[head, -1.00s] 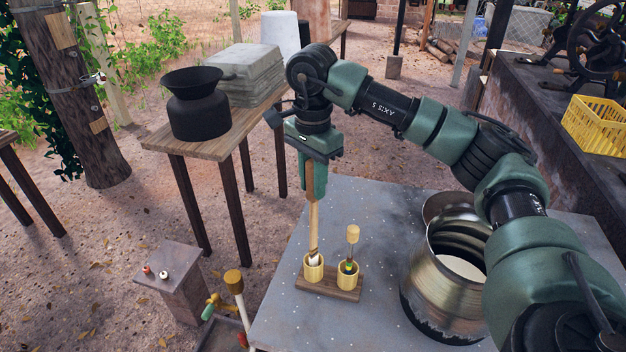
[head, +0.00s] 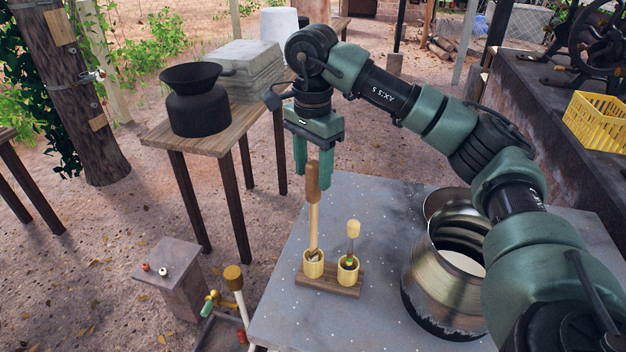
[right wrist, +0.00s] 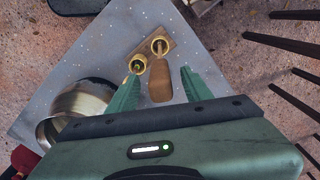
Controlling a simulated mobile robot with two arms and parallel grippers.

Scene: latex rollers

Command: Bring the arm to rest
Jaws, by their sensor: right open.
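My right gripper (head: 312,182) is open and empty. Its green fingers hang above the table, around or just above the top of a wooden-handled tool (head: 313,200). That tool stands upright in the left yellow cup of a small wooden rack (head: 330,284). A shorter tool with a pale wooden knob (head: 353,230) stands in the right cup. In the right wrist view the open fingers (right wrist: 155,80) lie either side of the brown handle (right wrist: 160,82), with space on both sides. My left gripper is not in view.
A large metal pot (head: 447,275) stands on the grey table (head: 385,205), right of the rack and near my right arm. A wooden side table (head: 215,147) holds a black pot (head: 195,102) and a grey stack (head: 243,70). A yellow crate (head: 597,124) sits at the far right.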

